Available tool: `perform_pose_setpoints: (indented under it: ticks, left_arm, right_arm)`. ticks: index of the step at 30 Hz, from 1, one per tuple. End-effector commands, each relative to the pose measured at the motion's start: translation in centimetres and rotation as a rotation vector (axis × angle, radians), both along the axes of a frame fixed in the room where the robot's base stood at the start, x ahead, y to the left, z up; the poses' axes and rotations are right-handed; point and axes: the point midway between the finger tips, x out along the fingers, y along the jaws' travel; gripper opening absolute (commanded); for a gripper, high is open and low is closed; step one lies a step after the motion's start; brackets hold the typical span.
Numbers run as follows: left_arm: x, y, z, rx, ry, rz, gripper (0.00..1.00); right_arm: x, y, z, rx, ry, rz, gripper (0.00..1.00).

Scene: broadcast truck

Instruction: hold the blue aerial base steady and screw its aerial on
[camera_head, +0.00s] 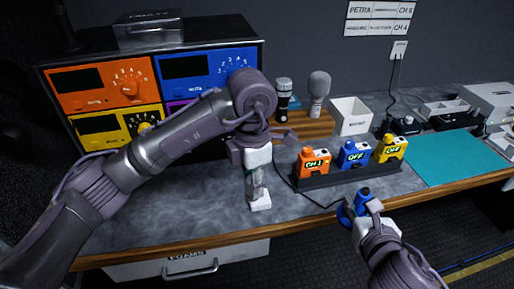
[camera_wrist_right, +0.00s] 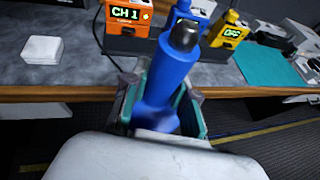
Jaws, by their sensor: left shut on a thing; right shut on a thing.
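My right gripper (camera_head: 360,208) is shut on a blue aerial part (camera_wrist_right: 168,75) in front of the table edge. In the right wrist view, this part is a thick blue cylinder with a dark metal tip, widening towards the gripper. I cannot tell whether it is the base or the aerial. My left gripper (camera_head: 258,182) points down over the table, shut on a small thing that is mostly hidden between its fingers. A white block (camera_head: 260,203) shows just below those fingertips. The two grippers are well apart. A blue pack (camera_head: 355,154) stands in the dark rack.
The dark rack (camera_head: 345,180) also holds an orange pack (camera_head: 313,163) and a yellow pack (camera_head: 391,149). A white bin (camera_head: 350,117) and two microphones stand behind. A teal mat (camera_head: 455,157) lies clear at right. A black cable runs beside the rack.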

Motion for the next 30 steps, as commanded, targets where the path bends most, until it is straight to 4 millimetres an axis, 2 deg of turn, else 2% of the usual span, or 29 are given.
perform_pose_setpoints:
  ticks: [6,11,17,24,30]
  left_arm:
    - [-0.1,0.5,-0.2,0.001,-0.003,-0.04,0.08]
    - [-0.6,2.6,-1.0,0.001,-0.017,-0.261,0.08]
    - [-2.5,6.8,-2.7,0.009,-0.033,-0.752,0.08]
    - [-6.1,11.6,-4.7,0.019,-0.026,-1.377,0.08]
    - [-9.1,14.3,-5.7,0.012,-0.01,-1.797,0.08]
  right_arm:
    - [0.0,0.0,0.1,0.001,-0.003,0.0,0.0]
    - [0.0,0.0,0.1,0.001,-0.003,0.001,0.0]
    - [0.0,0.0,0.1,0.002,-0.003,-0.001,0.0]
    - [0.0,0.0,0.1,0.001,-0.003,0.0,0.0]
    - [0.0,0.0,0.1,0.001,-0.003,0.0,0.0]
